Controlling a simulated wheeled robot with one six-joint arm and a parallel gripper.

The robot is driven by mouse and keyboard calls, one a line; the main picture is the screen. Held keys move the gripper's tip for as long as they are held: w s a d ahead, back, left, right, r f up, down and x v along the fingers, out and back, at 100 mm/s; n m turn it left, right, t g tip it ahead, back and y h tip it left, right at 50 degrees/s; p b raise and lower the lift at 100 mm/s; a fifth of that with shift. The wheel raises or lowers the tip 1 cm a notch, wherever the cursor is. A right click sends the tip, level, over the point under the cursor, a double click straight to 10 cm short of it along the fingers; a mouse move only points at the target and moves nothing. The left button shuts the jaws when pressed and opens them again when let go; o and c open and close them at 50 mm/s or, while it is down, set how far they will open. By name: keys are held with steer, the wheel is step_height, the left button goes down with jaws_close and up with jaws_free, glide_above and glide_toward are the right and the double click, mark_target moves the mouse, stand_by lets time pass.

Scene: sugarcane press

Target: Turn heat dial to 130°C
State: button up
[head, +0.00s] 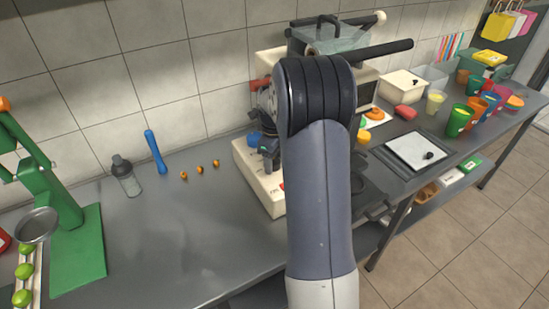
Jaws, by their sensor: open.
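A cream machine base (247,178) stands on the metal counter (180,235), mostly behind my arm. A blue round part (255,138) shows on its top left; I cannot tell whether it is the heat dial. No dial marking or temperature can be read. My gripper (267,153) is a dark shape just right of the blue part, over the machine. It is open, partly hidden by my arm, and I cannot tell whether it touches anything. A small red spot (282,186) shows on the machine's front beside my arm.
A green press (75,240) stands far left. A tray (417,151) and cups (458,121) are right. The front-left counter is clear.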

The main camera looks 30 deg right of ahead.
steer(key=shift+c, duration=0.5)
steer(key=c, duration=0.9)
steer(key=shift+n, duration=0.3)
steer(key=n, duration=0.5)
steer(key=shift+d, duration=0.1)
steer(key=n, duration=0.5)
steer(key=shift+w+n+p, duration=0.1)
steer(key=shift+n+p, duration=0.25)
steer(key=shift+n, duration=0.05)
steer(key=n, duration=0.6)
steer(key=shift+w+y, duration=0.1)
steer(key=shift+y, duration=0.2)
steer(key=n, duration=0.6)
steer(key=shift+w+n+p, duration=0.1)
steer(key=shift+n+p, duration=0.2)
